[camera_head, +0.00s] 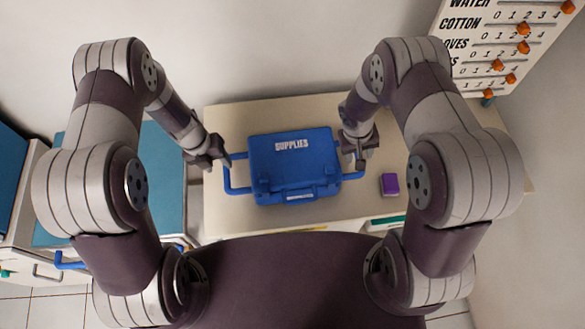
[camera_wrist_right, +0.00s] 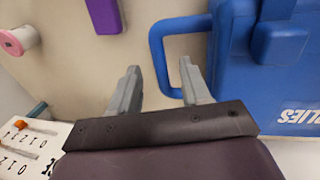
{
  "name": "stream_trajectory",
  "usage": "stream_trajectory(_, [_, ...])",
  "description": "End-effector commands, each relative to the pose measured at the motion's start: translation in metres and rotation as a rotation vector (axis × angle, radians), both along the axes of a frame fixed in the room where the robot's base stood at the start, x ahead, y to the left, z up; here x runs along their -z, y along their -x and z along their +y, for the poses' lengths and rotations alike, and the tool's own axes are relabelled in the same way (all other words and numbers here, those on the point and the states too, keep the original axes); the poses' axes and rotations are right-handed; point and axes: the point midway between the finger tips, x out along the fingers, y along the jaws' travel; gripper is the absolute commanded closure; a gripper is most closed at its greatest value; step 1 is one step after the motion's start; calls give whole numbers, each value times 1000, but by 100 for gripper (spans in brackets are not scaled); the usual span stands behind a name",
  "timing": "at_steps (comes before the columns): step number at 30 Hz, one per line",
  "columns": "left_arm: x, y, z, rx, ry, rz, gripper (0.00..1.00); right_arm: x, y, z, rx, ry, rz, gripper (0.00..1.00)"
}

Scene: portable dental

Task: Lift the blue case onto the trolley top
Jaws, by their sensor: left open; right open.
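The blue case (camera_head: 292,163), lettered SUPPLIES, lies flat on a cream worktop (camera_head: 258,220), with a handle loop on each side. My left gripper (camera_head: 226,161) is open at the left loop, near its upper corner; I cannot tell whether it touches. My right gripper (camera_head: 361,162) is open at the right loop. In the right wrist view, the loop's outer bar (camera_wrist_right: 160,62) shows between the spread fingers of the right gripper (camera_wrist_right: 159,68), not gripped. A teal-topped unit (camera_head: 160,190) stands left of the worktop and appears to be the trolley; my left arm partly hides it.
A purple box (camera_head: 390,184) lies on the worktop right of the case. A white board (camera_head: 500,45) with orange pegs is at the upper right. A blue handle (camera_head: 70,263) sits at the teal unit's front. Another teal-topped cabinet (camera_head: 10,165) is at far left.

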Motion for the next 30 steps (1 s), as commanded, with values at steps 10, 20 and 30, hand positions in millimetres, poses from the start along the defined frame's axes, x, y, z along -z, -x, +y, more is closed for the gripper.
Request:
stream_trajectory(10, [56, -1, -11, 1, 0, 0, 51, 56, -1, -12, 1, 0, 0, 53])
stream_trajectory(20, [67, -1, -13, 2, 0, -2, 51, 67, -2, -14, 0, 0, -2, 53])
stream_trajectory(30, [67, -1, -13, 2, 0, -2, 100, 66, -2, -14, 1, 0, -1, 100])
